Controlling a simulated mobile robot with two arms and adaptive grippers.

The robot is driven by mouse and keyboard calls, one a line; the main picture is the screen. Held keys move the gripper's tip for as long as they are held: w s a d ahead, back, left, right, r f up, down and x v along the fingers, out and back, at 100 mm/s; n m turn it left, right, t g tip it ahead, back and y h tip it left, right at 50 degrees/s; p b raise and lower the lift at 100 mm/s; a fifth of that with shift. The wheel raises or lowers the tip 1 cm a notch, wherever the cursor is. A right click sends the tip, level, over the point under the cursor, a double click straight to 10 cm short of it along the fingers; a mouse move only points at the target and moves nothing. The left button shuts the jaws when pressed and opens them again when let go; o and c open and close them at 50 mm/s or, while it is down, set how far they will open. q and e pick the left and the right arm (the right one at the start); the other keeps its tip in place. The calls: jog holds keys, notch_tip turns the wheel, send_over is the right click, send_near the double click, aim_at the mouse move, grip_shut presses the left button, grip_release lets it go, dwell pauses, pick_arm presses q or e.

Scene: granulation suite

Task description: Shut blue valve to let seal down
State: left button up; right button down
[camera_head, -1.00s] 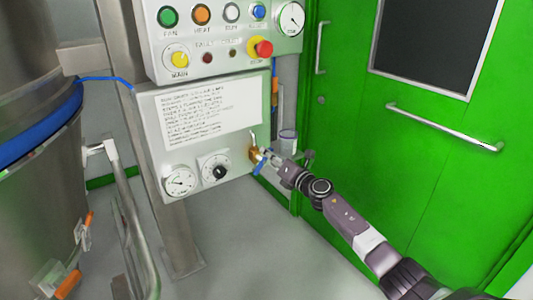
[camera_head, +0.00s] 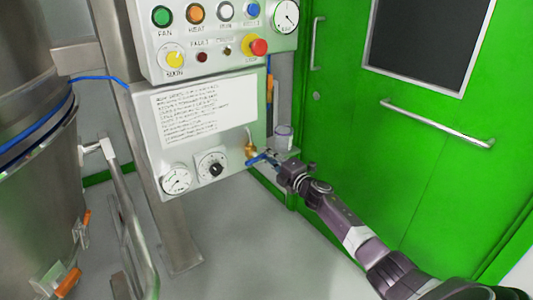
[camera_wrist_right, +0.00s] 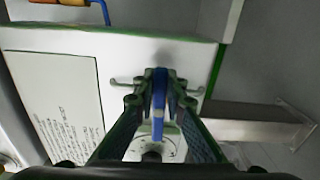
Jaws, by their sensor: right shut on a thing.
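The blue valve handle (camera_head: 256,161) is on a brass fitting (camera_head: 250,148) at the right edge of the lower panel. It now lies nearly level, tilted slightly. My right gripper (camera_head: 272,158) is at the handle, small in the head view. In the right wrist view the blue handle (camera_wrist_right: 159,105) stands between the two fingers of my right gripper (camera_wrist_right: 160,95), which are shut on it. The seal (camera_head: 42,122) around the steel vessel at the left shows as a thin blue line with a dark band. My left gripper is not in view.
The control box (camera_head: 215,40) with buttons and a red stop knob (camera_head: 258,47) is above the lower panel (camera_head: 205,115). Two dials are at its bottom. A green door (camera_head: 400,150) with a handle stands at the right. The grey floor (camera_head: 270,250) is clear.

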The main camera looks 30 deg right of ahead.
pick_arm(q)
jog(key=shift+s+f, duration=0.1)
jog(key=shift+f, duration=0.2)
pick_arm(e)
jog(key=shift+f+m, duration=0.2)
jog(key=shift+m, duration=0.2)
jog(key=c, duration=2)
grip_release()
jog(key=shift+o, duration=0.2)
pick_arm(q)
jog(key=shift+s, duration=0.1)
pick_arm(e)
jog(key=s, duration=1.2)
jog(key=shift+d, duration=0.25)
